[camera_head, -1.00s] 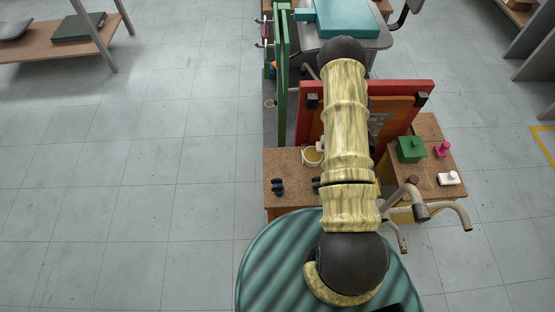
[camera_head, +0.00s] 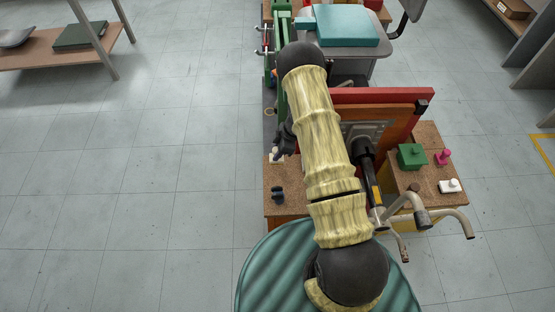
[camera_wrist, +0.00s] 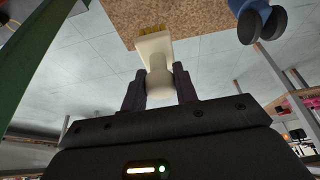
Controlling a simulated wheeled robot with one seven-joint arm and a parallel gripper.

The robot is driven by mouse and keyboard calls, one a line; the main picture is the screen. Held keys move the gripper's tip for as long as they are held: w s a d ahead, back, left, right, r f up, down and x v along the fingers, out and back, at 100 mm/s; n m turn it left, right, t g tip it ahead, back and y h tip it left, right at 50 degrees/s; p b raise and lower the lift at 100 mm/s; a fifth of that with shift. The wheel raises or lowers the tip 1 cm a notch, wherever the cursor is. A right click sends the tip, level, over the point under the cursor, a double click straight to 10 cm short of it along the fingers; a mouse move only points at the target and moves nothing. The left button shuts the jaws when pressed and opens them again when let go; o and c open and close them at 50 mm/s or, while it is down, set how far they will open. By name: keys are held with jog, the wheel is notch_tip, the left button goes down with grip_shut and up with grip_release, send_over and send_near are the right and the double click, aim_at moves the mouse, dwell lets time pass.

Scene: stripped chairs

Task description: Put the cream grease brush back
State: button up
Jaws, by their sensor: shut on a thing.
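The cream grease brush (camera_wrist: 155,58) is between my gripper's two dark fingers (camera_wrist: 160,88) in the wrist view, with its yellow bristles (camera_wrist: 153,30) pointing away from the gripper. My gripper is shut on it. In the head view my gripper (camera_head: 283,148) is above the left cork-topped surface (camera_head: 286,206), left of my arm. A small cream part of the brush (camera_head: 276,157) shows below it. I cannot tell whether the bristles touch the cork.
A dark blue object (camera_head: 278,194) stands on the left cork top. A red-framed panel (camera_head: 416,118) rises behind my arm. The right cork top (camera_head: 427,180) holds a green block (camera_head: 411,156), a pink knob (camera_head: 442,157) and a white block (camera_head: 450,186). Bent metal tubes (camera_head: 440,212) stick out in front.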

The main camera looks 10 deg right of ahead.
jog(key=shift+f, duration=0.5)
jog(key=shift+d+f+b, duration=0.1)
jog(key=shift+f+b, duration=0.35)
jog(key=shift+f, duration=1.9)
jog(key=shift+f, duration=0.2)
jog(key=o, duration=0.9)
jog(key=shift+r, duration=0.1)
jog(key=p+v, duration=0.2)
jog(key=v, duration=1)
jog(key=shift+r, duration=0.1)
